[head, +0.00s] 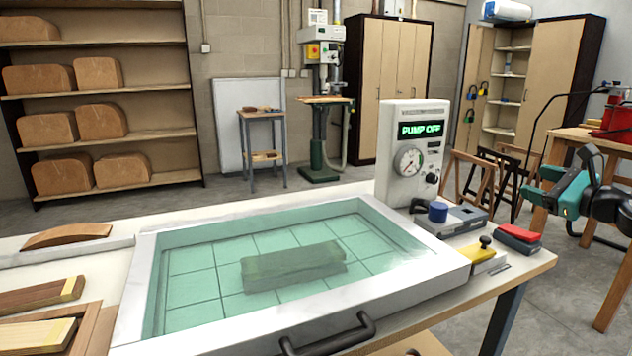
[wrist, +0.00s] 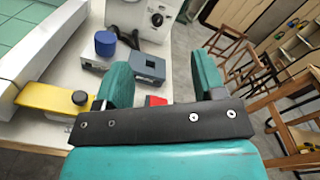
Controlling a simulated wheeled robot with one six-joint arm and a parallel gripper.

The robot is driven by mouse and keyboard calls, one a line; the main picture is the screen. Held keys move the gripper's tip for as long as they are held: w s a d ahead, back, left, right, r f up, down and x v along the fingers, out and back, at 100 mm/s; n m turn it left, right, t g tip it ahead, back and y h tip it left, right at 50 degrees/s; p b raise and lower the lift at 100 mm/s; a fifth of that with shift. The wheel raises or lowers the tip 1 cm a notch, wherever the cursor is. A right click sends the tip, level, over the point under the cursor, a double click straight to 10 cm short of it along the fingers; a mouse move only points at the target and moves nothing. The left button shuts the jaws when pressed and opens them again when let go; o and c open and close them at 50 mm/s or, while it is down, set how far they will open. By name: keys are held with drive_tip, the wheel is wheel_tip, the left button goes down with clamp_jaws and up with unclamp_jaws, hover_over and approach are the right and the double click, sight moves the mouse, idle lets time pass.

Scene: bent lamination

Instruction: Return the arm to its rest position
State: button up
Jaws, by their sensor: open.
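My gripper (head: 560,188) is at the right edge of the head view, in teal and black, held in the air to the right of the white worktable. In the wrist view its two teal fingers (wrist: 163,76) stand wide apart with nothing between them that they touch. A red block shows below and beyond the gap. The vacuum press (head: 130,290) has a white frame and a clear teal sheet over a gridded bed. A block-shaped form (head: 292,266) lies under the sheet. The press handle (head: 328,336) is at the front.
The pump box (head: 412,150) reads "PUMP OFF". Near it are a blue cylinder (head: 438,211), a yellow block with a black knob (head: 483,258) and a red block (head: 519,236). Wood strips (head: 40,296) lie at left. A wooden bench (head: 590,136) stands behind my gripper at right.

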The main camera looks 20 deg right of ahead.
drive_tip(key=w+a+n+g+y, duration=0.3)
drive_tip(key=w+a+n, duration=0.15)
drive_tip(key=a, duration=0.55)
drive_tip(key=w+a+n+g+y, duration=0.25)
drive_tip(key=a+n, duration=0.25)
drive_tip(key=a, duration=0.4)
drive_tip(key=s+a+n+g, duration=0.25)
drive_tip(key=a+n, duration=0.25)
drive_tip(key=a, duration=0.4)
drive_tip(key=s+a+n+g, duration=0.1)
drive_tip(key=a+n+g, duration=0.3)
drive_tip(key=a, duration=0.6)
drive_tip(key=s+a+f+n+g+h, duration=0.1)
drive_tip(key=s+a+n+g, duration=0.1)
drive_tip(key=s+a+n, duration=0.35)
drive_tip(key=s+a+f+n+g+h, duration=0.1)
drive_tip(key=s+a+n+g, duration=0.15)
drive_tip(key=s+n, duration=0.55)
drive_tip(key=s+a+f+n+g+h, duration=0.1)
drive_tip(key=s+a+n, duration=0.3)
drive_tip(key=s, duration=0.5)
wheel_tip(320, 180, down, 11)
drive_tip(key=a+b, duration=0.1)
drive_tip(key=b, duration=0.9)
wheel_tip(320, 180, up, 20)
drive_tip(key=p, duration=1.9)
drive_tip(key=shift+s+a+p, duration=0.15)
drive_tip(key=shift+s+p, duration=0.15)
drive_tip(key=shift+s, duration=0.1)
drive_tip(key=shift+r, duration=0.1)
